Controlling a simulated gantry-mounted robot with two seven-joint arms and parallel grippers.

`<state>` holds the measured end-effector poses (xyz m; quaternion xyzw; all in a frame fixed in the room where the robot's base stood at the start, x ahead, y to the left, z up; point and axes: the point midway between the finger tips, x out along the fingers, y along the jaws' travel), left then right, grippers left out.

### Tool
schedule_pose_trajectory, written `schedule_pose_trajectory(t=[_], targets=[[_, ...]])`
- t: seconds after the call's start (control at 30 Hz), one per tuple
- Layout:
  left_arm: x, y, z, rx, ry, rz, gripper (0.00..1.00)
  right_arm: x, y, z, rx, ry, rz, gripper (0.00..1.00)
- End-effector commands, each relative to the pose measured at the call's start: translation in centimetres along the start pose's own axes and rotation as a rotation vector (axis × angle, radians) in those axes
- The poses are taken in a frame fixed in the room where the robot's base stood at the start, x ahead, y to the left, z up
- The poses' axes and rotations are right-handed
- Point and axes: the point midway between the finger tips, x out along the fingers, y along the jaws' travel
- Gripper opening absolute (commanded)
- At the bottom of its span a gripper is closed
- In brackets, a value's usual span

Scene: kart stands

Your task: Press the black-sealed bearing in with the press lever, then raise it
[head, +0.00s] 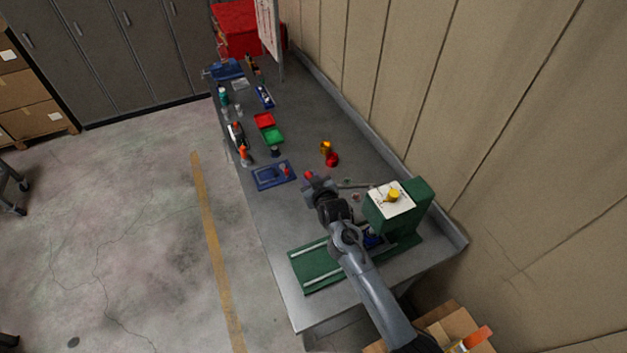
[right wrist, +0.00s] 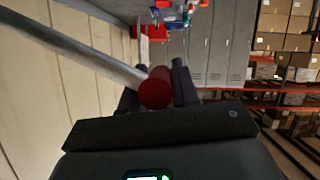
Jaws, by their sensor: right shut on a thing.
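The green press (head: 421,199) stands at the near right end of the workbench, with a green railed plate (head: 307,268) in front of it. Its lever is a grey rod (right wrist: 75,50) ending in a red knob (right wrist: 157,88). My right gripper (head: 315,182) is shut on the red knob, which sits between the two fingers in the right wrist view. The rod leads from the knob toward the press. A blue part (head: 373,240) shows under the press head, partly hidden by my right arm. I cannot make out the black-sealed bearing. My left gripper is not in view.
On the bench (head: 330,215) are a blue tray (head: 268,178), a green bin (head: 273,136), a red bin (head: 265,119), a red round part (head: 332,159) and several bottles along the left edge. A wall (head: 440,110) runs along the right. Cardboard boxes (head: 452,318) stand below.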

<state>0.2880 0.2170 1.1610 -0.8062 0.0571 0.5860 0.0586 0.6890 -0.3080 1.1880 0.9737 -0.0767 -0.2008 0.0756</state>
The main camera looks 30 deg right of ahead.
Motion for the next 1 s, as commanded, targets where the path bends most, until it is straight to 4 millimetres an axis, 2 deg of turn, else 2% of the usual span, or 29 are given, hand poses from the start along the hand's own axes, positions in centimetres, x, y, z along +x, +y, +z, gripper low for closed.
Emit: schedule_pose_trajectory(t=[0.07,0.1,0.2,0.5,0.67,0.77,1.0], targets=[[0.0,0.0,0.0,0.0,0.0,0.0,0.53,0.0,0.3,-0.2,0.002,0.004,0.005,0.0],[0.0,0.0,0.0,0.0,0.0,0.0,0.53,0.0,0.3,-0.2,0.001,0.004,0.006,0.34],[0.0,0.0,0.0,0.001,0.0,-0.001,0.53,0.0,0.3,-0.2,0.001,0.004,0.005,0.49],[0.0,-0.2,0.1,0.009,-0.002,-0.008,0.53,-0.1,0.1,-0.1,0.0,0.003,0.003,0.51],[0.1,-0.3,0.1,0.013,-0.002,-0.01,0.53,-0.7,0.1,-0.1,-0.001,0.003,0.003,0.51],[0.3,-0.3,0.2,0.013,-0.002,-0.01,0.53,-1.7,0.1,0.0,-0.001,0.004,0.004,0.51],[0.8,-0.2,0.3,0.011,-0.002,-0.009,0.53,-5.3,0.1,0.1,0.0,0.004,0.003,0.51]])
